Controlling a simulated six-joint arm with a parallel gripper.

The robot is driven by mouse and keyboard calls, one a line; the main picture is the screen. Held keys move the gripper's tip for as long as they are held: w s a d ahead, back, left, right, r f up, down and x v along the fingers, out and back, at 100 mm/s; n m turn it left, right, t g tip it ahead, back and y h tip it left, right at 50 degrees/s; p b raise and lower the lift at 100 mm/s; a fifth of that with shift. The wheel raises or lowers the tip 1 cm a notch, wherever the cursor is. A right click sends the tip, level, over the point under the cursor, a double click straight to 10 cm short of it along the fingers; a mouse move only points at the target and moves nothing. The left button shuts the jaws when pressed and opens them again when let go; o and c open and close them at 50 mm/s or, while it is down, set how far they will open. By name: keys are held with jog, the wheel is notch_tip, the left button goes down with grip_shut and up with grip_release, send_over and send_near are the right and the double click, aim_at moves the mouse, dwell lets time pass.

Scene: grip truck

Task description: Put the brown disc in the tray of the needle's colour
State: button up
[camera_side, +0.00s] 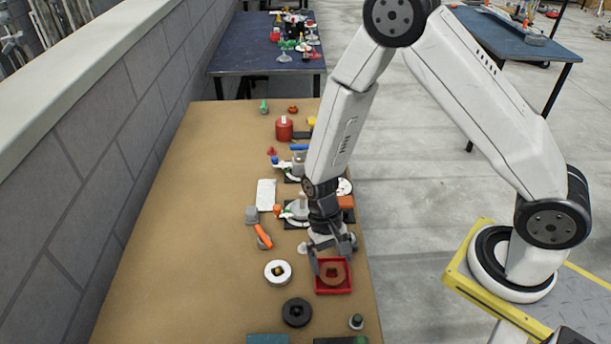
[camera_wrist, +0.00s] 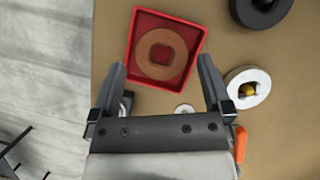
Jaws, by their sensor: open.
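The brown disc (camera_side: 341,277), a flat ring with a squarish hole, lies inside the red tray (camera_side: 333,291). In the wrist view, the disc (camera_wrist: 146,55) lies flat near the middle of the tray (camera_wrist: 129,48), clear of its walls. My gripper (camera_side: 333,256) is open and empty, just above and behind the disc in the side view. In the wrist view, the open fingers (camera_wrist: 161,65) point toward the tray with nothing between them. I cannot make out a needle or its colour.
A white ring (camera_side: 278,281) with a yellow middle and a black disc (camera_side: 286,317) lie near the tray. A teal-green flat thing (camera_side: 268,340) is cut off at the bottom edge. An orange-handled tool (camera_side: 263,236) lies behind. The table's left side is clear.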

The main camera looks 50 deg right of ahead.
jog(key=v, duration=1)
jog(key=shift+w+r, duration=0.2)
jog(key=shift+r, duration=0.15)
jog(key=shift+d, duration=0.1)
jog(key=s+d+r+n+t+h, duration=0.1)
jog(key=s+d+r+n+t, duration=0.3)
jog(key=d+r+t, duration=0.2)
jog(key=shift+d+r+n+t+h, duration=0.3)
jog(key=shift+d+r+h, duration=0.15)
jog(key=shift+d, duration=0.35)
jog(key=shift+w, duration=0.1)
dwell(1.0)
